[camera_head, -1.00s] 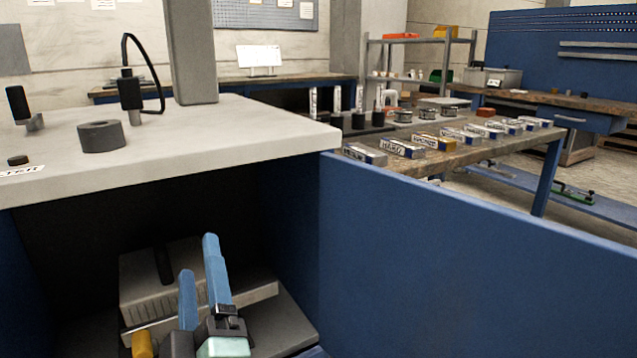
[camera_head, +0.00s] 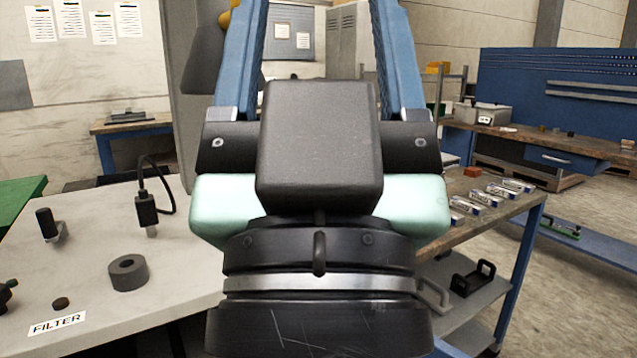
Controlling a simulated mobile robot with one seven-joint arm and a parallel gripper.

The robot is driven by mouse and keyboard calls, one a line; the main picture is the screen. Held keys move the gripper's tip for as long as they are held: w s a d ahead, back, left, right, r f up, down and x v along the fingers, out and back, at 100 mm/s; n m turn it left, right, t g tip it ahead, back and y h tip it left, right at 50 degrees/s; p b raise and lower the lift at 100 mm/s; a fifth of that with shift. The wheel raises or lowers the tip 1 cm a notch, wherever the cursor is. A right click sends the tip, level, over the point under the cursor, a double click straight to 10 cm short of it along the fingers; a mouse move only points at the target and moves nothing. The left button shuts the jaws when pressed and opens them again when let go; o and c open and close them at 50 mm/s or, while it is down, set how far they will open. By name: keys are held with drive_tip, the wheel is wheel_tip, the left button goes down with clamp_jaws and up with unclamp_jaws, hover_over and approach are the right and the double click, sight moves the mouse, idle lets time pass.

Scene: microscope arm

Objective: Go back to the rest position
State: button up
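My gripper (camera_head: 318,40) is raised close in front of the head camera and fills the middle of the view. Its two blue fingers point up and stand wide apart. Their tips are cut off by the top edge. Between the fingers I see only the background, with nothing held in the visible part. The dark gripper body and pale green side parts hide much of the bench behind.
The pale worktop (camera_head: 90,270) at left carries a dark grey ring (camera_head: 128,273), a black cabled piece (camera_head: 147,207) and a FILTER label (camera_head: 57,324). A wooden bench (camera_head: 468,228) with small boxes stands at right. A dark cone-shaped part (camera_head: 203,60) shows beside the left finger.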

wheel_tip(320, 180, up, 24)
drive_tip(key=p, duration=2.1)
drive_tip(key=shift+f, duration=0.25)
